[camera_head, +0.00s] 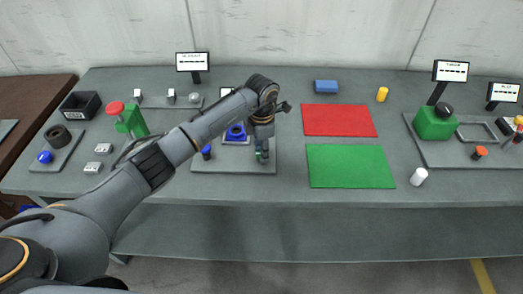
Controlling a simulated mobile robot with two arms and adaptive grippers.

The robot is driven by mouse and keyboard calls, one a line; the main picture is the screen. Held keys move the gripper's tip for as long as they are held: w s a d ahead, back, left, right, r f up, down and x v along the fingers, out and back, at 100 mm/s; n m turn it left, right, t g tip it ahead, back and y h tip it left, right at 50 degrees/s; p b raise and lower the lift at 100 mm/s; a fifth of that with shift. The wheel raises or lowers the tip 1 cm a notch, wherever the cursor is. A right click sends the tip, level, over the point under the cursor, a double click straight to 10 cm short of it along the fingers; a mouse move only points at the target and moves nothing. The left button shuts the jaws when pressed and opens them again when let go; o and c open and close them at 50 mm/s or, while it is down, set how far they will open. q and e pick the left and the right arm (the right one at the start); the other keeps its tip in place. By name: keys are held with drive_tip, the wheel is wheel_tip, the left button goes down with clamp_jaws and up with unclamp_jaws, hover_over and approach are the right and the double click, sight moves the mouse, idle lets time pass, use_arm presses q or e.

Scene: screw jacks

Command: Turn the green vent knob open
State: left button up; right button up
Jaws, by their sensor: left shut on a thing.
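My left arm comes in from the left and reaches over the table. My left gripper (262,153) points down at the front right of a grey plate (235,167). It is shut on the green vent knob (258,156), of which only a small green part shows between the fingers. A blue screw jack (236,133) stands on the same plate, just left of the gripper and partly hidden by my arm. A small dark-blue knob (206,152) is at the plate's left side. My right gripper is not in view.
A red mat (338,120) and a green mat (349,166) lie right of the plate. A green block with a red knob (130,122) is at left, and a green device (435,124) is at right.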

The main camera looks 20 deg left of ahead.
use_arm(q)
drive_tip(key=n+b, duration=0.1)
drive_tip(key=n, duration=0.3)
drive_tip(key=shift+b, duration=0.3)
drive_tip(key=n+b, duration=0.1)
drive_tip(key=n, duration=0.7)
drive_tip(key=shift+b, duration=0.3)
drive_tip(key=shift+r+n, duration=0.1)
drive_tip(key=shift+n, duration=2)
drive_tip(key=shift+w, duration=0.1)
drive_tip(key=o, duration=1.2)
drive_tip(key=shift+c, duration=0.2)
wheel_tip(320, 180, up, 12)
